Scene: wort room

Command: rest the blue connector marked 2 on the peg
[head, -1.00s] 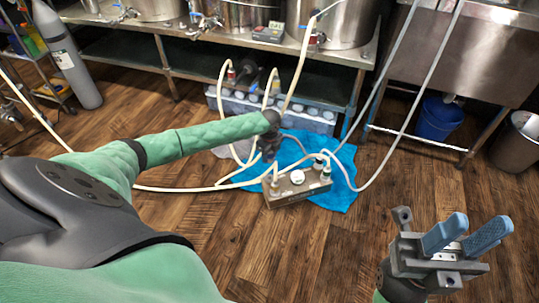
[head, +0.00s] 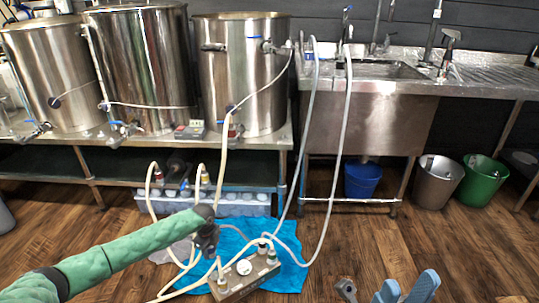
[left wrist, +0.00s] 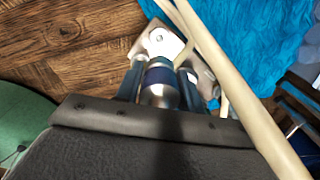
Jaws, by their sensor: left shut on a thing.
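My left gripper (head: 209,250) hangs above the left end of the metal box with ports (head: 246,277). In the left wrist view, its dark blue fingers (left wrist: 158,84) are shut on a silver connector with a blue band (left wrist: 160,88). No number can be read on the connector, and the gripper hides it in the head view. The box also shows beyond the fingers in the left wrist view. I cannot pick out the peg in either view. My right gripper (head: 408,284), with light blue fingers apart, is open and empty at the bottom edge.
The box stands on a blue cloth (head: 290,274) on the wooden floor. Pale hoses (head: 221,160) run around my left arm and the box. Steel kettles (head: 240,75) stand on a bench behind. A sink (head: 375,70) and blue, grey and green buckets are at the right.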

